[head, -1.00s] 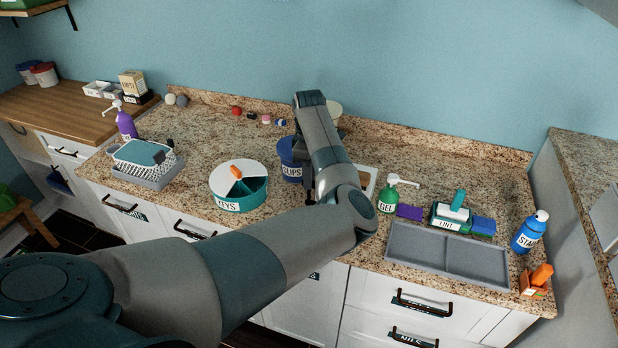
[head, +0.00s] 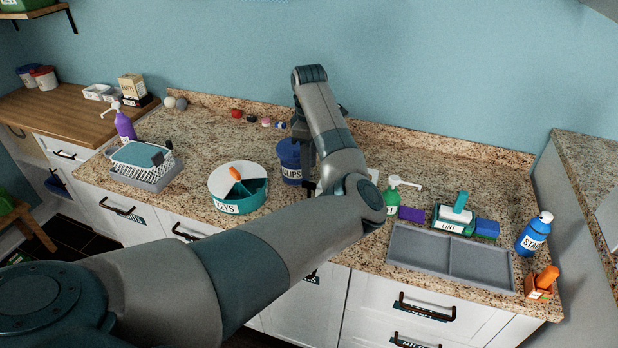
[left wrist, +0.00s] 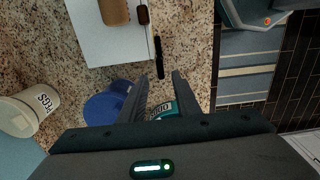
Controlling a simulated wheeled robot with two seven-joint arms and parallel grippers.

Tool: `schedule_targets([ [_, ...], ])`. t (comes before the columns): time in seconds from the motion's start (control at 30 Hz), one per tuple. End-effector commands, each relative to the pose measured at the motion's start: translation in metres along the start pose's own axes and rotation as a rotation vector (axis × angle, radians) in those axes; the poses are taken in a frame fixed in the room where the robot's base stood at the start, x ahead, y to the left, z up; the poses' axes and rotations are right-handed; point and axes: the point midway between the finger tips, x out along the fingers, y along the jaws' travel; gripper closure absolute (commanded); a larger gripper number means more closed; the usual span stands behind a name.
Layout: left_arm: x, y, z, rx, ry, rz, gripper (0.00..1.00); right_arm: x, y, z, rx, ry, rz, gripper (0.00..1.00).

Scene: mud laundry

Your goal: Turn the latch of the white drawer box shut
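The white drawer box (left wrist: 100,45) shows from above at the upper left of the left wrist view. A dark narrow bar (left wrist: 158,58) lies just off its right edge; I take it for a latch or handle, but cannot tell its turn. In the head view my left arm hides nearly all of the box. My left gripper (left wrist: 162,75) points down with its two fingers apart and nothing between them. Its tips appear close to the dark bar's lower end in the picture; contact cannot be told. My right gripper is in neither view.
The blue CLIPS cup (head: 289,160) and the teal KEYS dish (head: 239,190) stand left of my left wrist. Granite (head: 200,135) is clear at the back left.

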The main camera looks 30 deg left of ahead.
Motion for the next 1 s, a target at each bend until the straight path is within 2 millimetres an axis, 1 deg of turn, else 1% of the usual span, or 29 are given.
schedule_targets([
  [0.03, -0.008, 0.002, 0.000, -0.001, 0.000, 0.005, 0.70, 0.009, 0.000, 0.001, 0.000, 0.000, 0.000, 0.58],
  [0.27, -0.055, 0.001, -0.001, -0.001, 0.001, 0.005, 0.70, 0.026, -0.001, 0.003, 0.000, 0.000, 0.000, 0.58],
  [0.3, -0.066, 0.001, 0.000, -0.001, -0.002, 0.005, 0.70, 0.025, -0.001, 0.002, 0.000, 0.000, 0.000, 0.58],
  [0.5, -0.095, 0.001, 0.000, 0.000, -0.002, 0.003, 0.70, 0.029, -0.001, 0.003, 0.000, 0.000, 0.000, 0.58],
  [0.7, -0.112, 0.001, 0.000, 0.000, 0.000, 0.002, 0.70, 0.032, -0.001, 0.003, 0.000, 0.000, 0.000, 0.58],
  [1.0, -0.115, 0.000, 0.000, 0.000, 0.000, 0.001, 0.70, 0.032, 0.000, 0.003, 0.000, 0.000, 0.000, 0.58],
])
